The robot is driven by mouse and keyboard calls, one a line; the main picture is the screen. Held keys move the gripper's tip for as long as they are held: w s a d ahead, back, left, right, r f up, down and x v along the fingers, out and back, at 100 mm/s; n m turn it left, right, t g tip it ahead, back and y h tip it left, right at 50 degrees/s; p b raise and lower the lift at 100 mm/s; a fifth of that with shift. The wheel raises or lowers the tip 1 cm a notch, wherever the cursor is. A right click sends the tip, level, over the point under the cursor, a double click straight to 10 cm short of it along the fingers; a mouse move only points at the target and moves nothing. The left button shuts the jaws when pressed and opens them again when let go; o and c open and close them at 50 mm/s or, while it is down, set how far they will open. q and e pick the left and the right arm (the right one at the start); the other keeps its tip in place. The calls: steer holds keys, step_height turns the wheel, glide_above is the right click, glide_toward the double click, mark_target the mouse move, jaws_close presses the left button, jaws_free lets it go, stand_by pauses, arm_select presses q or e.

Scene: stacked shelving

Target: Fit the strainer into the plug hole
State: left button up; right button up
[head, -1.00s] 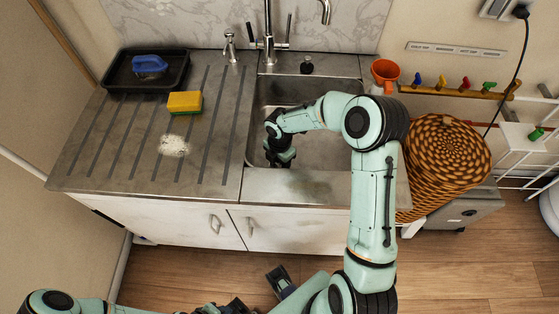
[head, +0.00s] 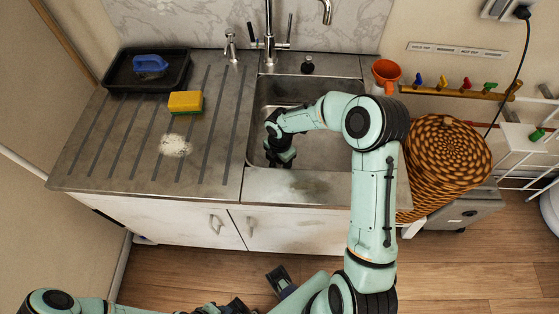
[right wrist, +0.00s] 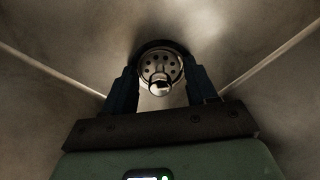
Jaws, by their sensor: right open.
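The strainer (right wrist: 160,68) is a round metal disc with holes and a small bright knob (right wrist: 160,88). In the right wrist view it lies between the two dark fingertips of my right gripper (right wrist: 160,78), which are apart on either side of it. A dark ring curves round its far edge; whether it sits flush in the plug hole I cannot tell. In the head view my right gripper (head: 280,157) points down into the sink basin (head: 325,158), and its hand hides the strainer and the plug hole. My left arm (head: 70,303) is low at the bottom edge; its finger state is unclear.
The tap (head: 268,40) stands behind the basin, with a black plug (head: 307,65) on the back ledge. A sponge (head: 185,102) and a black tray (head: 125,75) with a blue brush (head: 150,65) are on the drainer. An orange cup (head: 385,72) and a wicker basket (head: 450,150) are at right.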

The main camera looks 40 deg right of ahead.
steer(key=shift+s, duration=0.3)
steer(key=shift+w+r+p, duration=0.2)
steer(key=shift+r+p, duration=0.65)
steer(key=shift+r, duration=0.1)
arm_select(q)
steer(key=shift+w+r, duration=0.4)
steer(key=shift+r, duration=0.45)
arm_select(e)
steer(key=o, duration=0.6)
steer(key=shift+c, duration=0.2)
steer(key=shift+r, duration=0.1)
arm_select(q)
steer(key=shift+w+r+p, duration=0.4)
steer(key=shift+r+p, duration=0.3)
steer(key=shift+r, duration=0.15)
arm_select(e)
step_height(320, 180, up, 13)
steer(key=shift+r, duration=0.1)
